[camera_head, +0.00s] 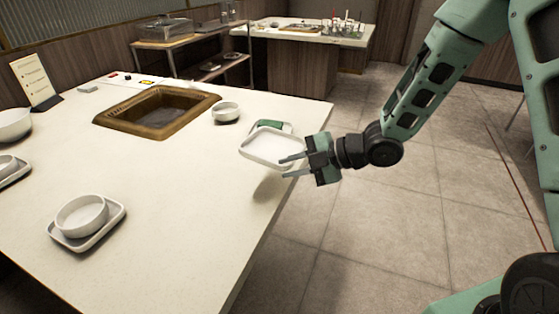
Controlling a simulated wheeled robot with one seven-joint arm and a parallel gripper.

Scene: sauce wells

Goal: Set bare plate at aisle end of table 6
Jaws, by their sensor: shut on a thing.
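A bare white plate (270,147), square with rounded corners and a raised rim, is held by my gripper (293,165). My gripper is shut on the plate's right edge. The plate is roughly level and looks a little above the table (190,198), near its right edge by the aisle. A shadow falls on the table below it. A small green thing (271,127) shows just behind the plate; the plate hides part of it.
A brown-framed sunken well (155,111) sits in the table. A white bowl (226,112) stands to its right. A bowl on a tray (84,216) stands at front left, with more bowls at the far left edge. A menu card (36,82) stands at the back left. The table's right front is clear.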

